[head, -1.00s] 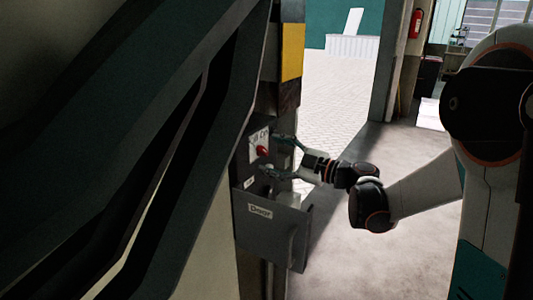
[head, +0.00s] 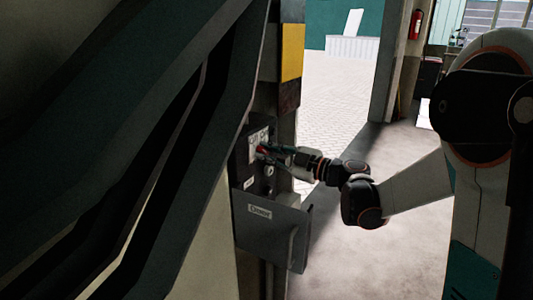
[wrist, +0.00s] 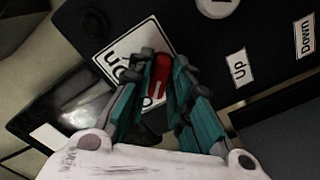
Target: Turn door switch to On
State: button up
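The door switch is a red knob (head: 261,149) on a white label plate (head: 254,138), high on the dark control box (head: 240,162). In the wrist view the red knob (wrist: 160,78) lies between the two teal fingers of my gripper (wrist: 165,62). Both fingers are close against its sides, so the gripper looks shut on it. The plate (wrist: 122,42) carries lettering that appears upside down, partly hidden by the fingers. In the head view my gripper (head: 267,152) reaches the knob from the right and covers part of it.
Below the knob is a round button (head: 269,170); the wrist view shows "Up" (wrist: 237,68) and "Down" (wrist: 304,37) labels. An open grey cover labelled "Door" (head: 260,211) hangs below. Dark diagonal beams fill the left. Open floor (head: 345,240) lies to the right.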

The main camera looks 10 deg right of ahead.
jog(key=shift+c, duration=0.5)
jog(key=m+b, duration=0.1)
jog(key=m, duration=0.3)
jog(key=shift+f, duration=0.1)
jog(key=m, duration=0.5)
jog(key=shift+d+b, duration=0.1)
jog(key=shift+b, duration=0.25)
jog(key=m, duration=0.5)
jog(key=shift+w+b, duration=0.1)
jog(key=shift+b, duration=0.25)
jog(key=m, duration=0.4)
jog(key=o, duration=1.5)
jog(key=shift+o, duration=0.2)
